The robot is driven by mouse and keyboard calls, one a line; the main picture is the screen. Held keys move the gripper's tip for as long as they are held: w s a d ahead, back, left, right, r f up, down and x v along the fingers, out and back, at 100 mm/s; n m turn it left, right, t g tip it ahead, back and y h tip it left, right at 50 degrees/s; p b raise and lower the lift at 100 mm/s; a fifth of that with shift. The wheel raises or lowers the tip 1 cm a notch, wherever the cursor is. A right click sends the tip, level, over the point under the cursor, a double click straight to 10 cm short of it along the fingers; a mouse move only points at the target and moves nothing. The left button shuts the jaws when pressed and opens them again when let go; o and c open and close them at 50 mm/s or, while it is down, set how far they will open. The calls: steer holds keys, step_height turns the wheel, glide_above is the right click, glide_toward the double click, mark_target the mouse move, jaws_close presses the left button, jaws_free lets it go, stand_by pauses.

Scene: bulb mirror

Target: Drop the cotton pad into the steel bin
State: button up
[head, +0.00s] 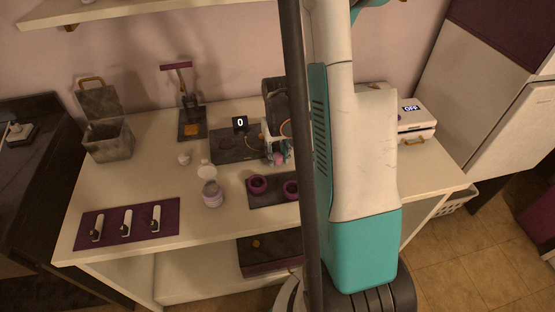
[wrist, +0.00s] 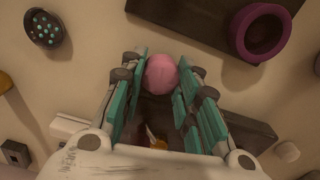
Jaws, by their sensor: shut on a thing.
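My gripper (head: 277,152) is shut on a round pink thing, which I take for the cotton pad (wrist: 160,74). In the wrist view the pad sits between the teal fingertips. In the head view the pad (head: 278,158) shows small and pink below the fingers, over the middle of the table near a dark board. The steel bin (head: 108,143) is a grey box with its lid tilted up and a brass handle, at the table's back left. My gripper is well to the right of it. The bin's inside is mostly hidden.
A lidded jar (head: 212,194), purple rings (head: 258,184) on a dark tray and a purple mat (head: 127,225) with several white items lie in front. A press-like stand (head: 191,122) is between bin and gripper. My arm hides the table's right part.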

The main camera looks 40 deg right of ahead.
steer(key=shift+f, duration=0.55)
steer(key=shift+f, duration=0.15)
steer(key=o, duration=0.9)
steer(key=shift+o, duration=0.2)
